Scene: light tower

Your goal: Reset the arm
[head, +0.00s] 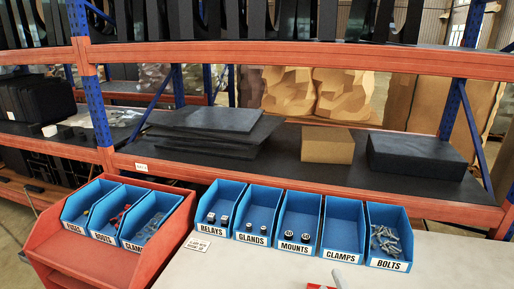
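Neither of my grippers shows in the head view, so I cannot see what they hold. On the pale worktop (225,272) stands a row of blue bins: relays (219,207), glands (257,212), mounts (300,218), clamps (342,222) and bolts (388,228). The right-hand clamps bin looks empty. The bolts bin holds a heap of metal bolts. The relays, glands and mounts bins each hold a few small dark parts.
A red tote (70,262) at left holds three blue bins labelled fuses, boots and clamps. A small label card (197,244) lies on the worktop. Behind is an orange-beamed rack (300,58) with a cardboard box (327,146) and dark foam block (415,157). A red object (320,287) is cut off below.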

